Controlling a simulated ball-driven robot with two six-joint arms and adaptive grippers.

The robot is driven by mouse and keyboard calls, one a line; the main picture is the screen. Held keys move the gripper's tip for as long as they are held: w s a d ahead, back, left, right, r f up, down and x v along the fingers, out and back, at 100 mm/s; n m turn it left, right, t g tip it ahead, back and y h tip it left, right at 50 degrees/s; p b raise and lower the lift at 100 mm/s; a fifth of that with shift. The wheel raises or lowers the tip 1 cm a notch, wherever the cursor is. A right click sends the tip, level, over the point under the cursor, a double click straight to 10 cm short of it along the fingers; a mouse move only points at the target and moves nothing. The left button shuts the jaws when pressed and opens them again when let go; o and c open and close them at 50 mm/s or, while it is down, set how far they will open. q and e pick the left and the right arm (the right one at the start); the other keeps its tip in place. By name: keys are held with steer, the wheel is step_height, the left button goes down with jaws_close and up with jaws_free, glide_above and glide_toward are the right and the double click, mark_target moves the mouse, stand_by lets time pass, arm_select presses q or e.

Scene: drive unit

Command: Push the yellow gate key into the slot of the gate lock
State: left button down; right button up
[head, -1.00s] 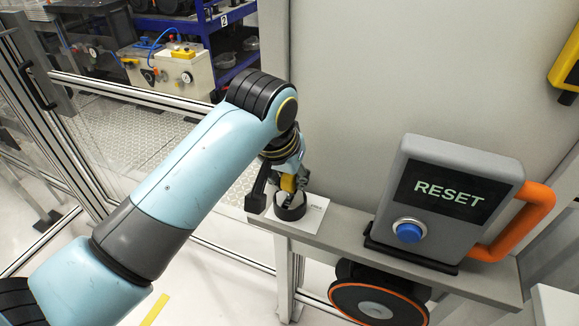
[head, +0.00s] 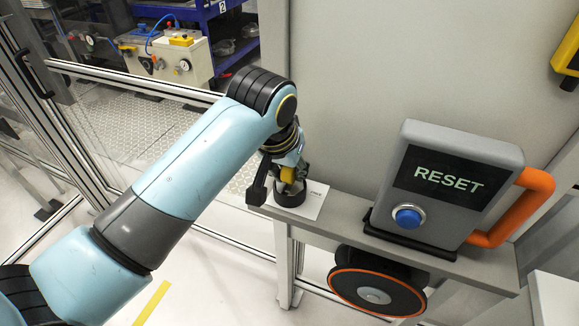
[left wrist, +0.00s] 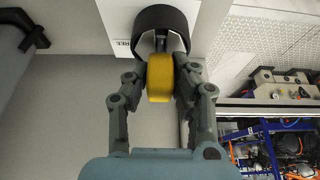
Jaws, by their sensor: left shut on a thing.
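My left gripper (head: 288,180) is shut on the yellow gate key (head: 288,173) at the black ring-shaped holder (head: 290,197) on the grey shelf. In the left wrist view the yellow key (left wrist: 160,79) sits between the two fingers (left wrist: 161,75), with the black ring (left wrist: 160,17) just beyond it. I cannot tell whether the key's lower end is inside the ring. A yellow and black device (head: 567,56), possibly the gate lock, is cut off at the upper right edge; no slot shows. My right gripper is not in view.
A grey box marked RESET (head: 440,185) with a blue button (head: 408,217) and orange handle (head: 520,208) stands on the shelf (head: 345,215) to the right. A black wheel with an orange rim (head: 375,294) is below. Glass fencing is at the left.

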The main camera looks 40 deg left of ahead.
arm_select(q)
steer(key=c, duration=1)
jaws_free()
steer(key=shift+c, duration=0.2)
steer(key=v, duration=1.2)
